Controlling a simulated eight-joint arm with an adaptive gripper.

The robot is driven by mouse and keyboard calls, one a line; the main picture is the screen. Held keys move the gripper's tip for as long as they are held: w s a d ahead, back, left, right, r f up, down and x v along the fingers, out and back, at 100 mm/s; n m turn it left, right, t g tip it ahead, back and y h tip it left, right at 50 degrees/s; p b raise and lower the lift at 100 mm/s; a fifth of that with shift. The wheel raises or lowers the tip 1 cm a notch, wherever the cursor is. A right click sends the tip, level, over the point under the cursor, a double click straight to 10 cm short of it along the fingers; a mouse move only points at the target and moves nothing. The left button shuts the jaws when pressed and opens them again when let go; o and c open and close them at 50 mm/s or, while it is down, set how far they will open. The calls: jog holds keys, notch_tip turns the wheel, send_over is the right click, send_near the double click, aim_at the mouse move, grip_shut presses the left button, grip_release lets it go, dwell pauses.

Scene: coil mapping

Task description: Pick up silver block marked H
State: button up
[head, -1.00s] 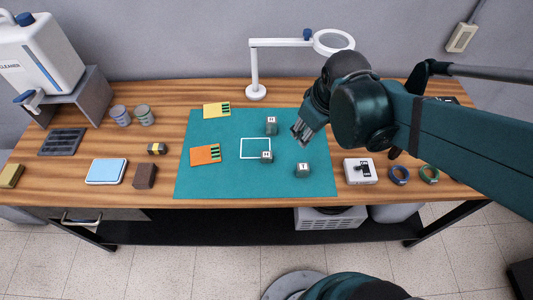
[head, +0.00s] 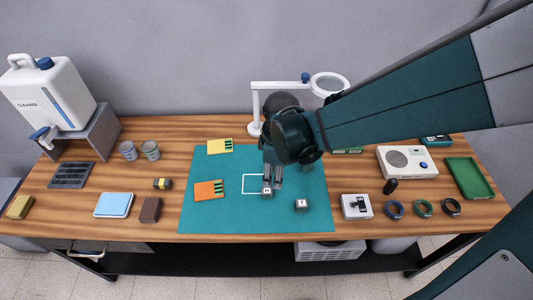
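A small grey-silver block (head: 267,193) stands on the teal mat (head: 235,215), by the lower edge of the white square outline. The letter on its pale top looks like H, but it is tiny. My gripper (head: 272,183) points down just above and behind this block, its fingers a little apart. I cannot tell whether a fingertip touches the block. A second grey block (head: 301,206), with a mark like T, stands to the right. A third block, seen earlier farther back on the mat, is hidden behind my gripper and arm.
Yellow (head: 219,146) and orange (head: 209,190) cards lie on the mat's left part. A magnifier lamp (head: 256,105) stands behind my arm. A white box (head: 356,206) and several rings are to the right. The mat's front strip is clear.

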aim_at(267, 191)
jog(key=shift+s+a+f+n+g+p, duration=0.1)
jog(key=shift+a+f+n+g+p, duration=0.45)
jog(key=shift+a+f+n, duration=0.75)
jog(key=shift+a, duration=0.1)
jog(key=shift+f, duration=1.2)
jog(key=shift+f, duration=0.15)
jog(key=shift+f+b, duration=0.3)
jog(key=shift+f, duration=2.15)
jog(key=shift+c, duration=0.3)
jog(key=c, duration=1)
